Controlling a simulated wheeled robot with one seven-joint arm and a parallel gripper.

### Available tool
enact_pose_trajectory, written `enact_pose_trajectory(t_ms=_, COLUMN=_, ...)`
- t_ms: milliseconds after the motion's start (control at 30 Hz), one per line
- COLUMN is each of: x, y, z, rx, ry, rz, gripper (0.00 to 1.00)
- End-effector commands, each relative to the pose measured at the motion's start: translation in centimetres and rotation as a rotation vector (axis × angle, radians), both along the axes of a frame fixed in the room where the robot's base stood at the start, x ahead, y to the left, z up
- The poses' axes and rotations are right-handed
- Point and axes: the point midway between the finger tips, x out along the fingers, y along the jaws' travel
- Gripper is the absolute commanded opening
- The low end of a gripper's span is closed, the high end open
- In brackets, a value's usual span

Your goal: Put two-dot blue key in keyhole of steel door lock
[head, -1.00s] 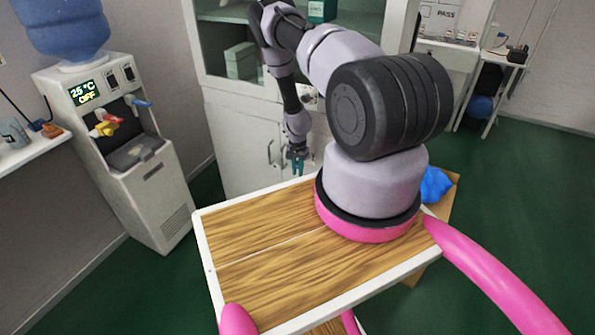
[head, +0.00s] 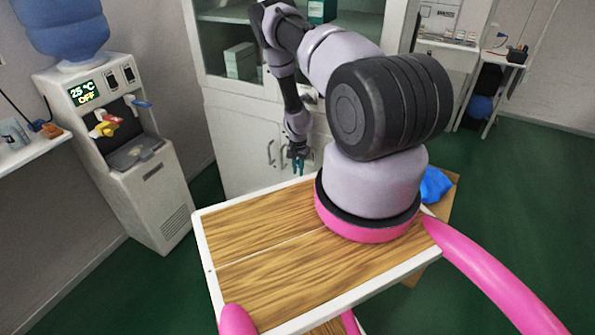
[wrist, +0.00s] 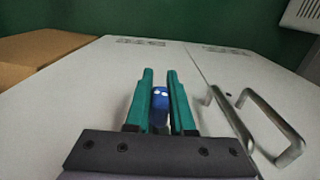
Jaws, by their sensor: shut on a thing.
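My gripper (wrist: 160,78) has two teal fingers shut on the two-dot blue key (wrist: 159,100). In the head view my gripper (head: 298,165) is in front of the white cabinet's lower doors, and the key is too small to make out. In the wrist view a small round spot (wrist: 228,94) on the door beside the handle may be the steel door lock; its keyhole cannot be made out. The gripper is left of it.
Steel handles (wrist: 270,125) stand out from the white cabinet doors (wrist: 90,85), close to the right of my gripper. A cardboard box (wrist: 40,50) shows at left. A water dispenser (head: 120,150) stands left of the cabinet, with green floor between.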

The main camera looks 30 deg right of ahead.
Motion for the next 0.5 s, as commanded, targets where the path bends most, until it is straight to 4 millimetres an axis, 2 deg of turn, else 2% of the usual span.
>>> enact_pose_trajectory(t_ms=500, x=0.8, y=-1.05, z=-0.02, rx=0.0, ry=0.0, rz=0.0, gripper=0.0)
